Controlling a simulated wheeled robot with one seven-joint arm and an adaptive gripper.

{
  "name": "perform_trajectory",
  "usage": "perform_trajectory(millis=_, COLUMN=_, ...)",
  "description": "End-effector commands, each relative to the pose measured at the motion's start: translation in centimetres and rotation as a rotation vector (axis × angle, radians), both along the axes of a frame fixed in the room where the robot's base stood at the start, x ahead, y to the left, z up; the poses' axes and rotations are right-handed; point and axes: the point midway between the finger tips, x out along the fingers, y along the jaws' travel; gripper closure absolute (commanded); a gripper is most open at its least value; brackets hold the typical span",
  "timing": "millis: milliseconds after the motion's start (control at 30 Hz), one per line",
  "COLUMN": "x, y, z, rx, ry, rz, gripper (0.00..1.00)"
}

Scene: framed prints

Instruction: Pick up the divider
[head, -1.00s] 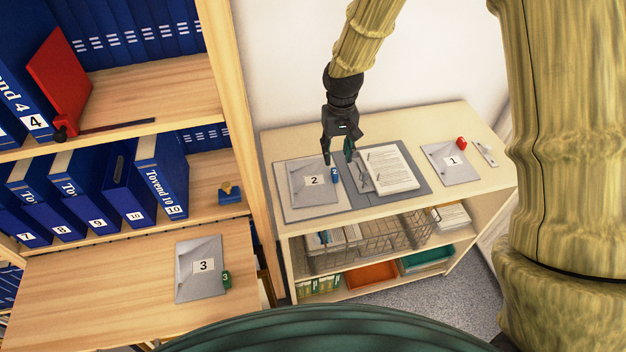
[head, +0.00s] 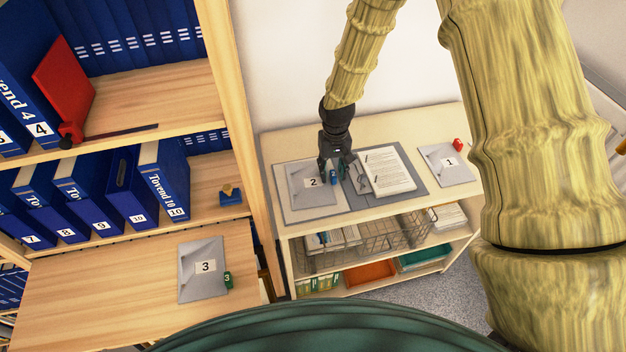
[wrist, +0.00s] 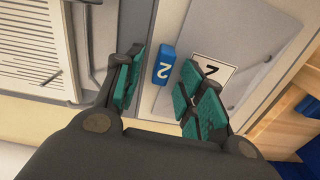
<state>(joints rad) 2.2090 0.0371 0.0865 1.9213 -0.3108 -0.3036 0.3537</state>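My gripper (head: 332,175) is open above the low cabinet top. In the wrist view my gripper (wrist: 165,72) has its teal-padded fingers apart, with a small blue block (wrist: 164,64) marked 2 between them and no clear contact. The blue block (head: 335,181) sits at the right edge of a grey plate (head: 300,197) labelled 2. Similar grey plates labelled 1 (head: 437,172) and 3 (head: 193,284) lie on the cabinet and the lower left shelf. A red upright panel (head: 62,85) stands beside binders on the upper left shelf. I cannot tell which is the divider.
Papers (head: 395,184) lie on a dark board right of my gripper. A small green block (head: 228,279) is beside plate 3. A red block (head: 458,144) is near plate 1.

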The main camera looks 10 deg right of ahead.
Motion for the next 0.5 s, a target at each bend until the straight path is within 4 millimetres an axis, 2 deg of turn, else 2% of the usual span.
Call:
perform_trajectory(millis=333, x=-0.01, y=0.0, z=-0.48, rx=0.0, ry=0.0, rz=0.0, gripper=0.61)
perform_trajectory(millis=367, x=-0.01, y=0.0, z=-0.48, rx=0.0, ry=0.0, rz=0.0, gripper=0.63)
perform_trajectory(millis=500, x=-0.02, y=0.0, z=-0.47, rx=0.0, ry=0.0, rz=0.0, gripper=0.88)
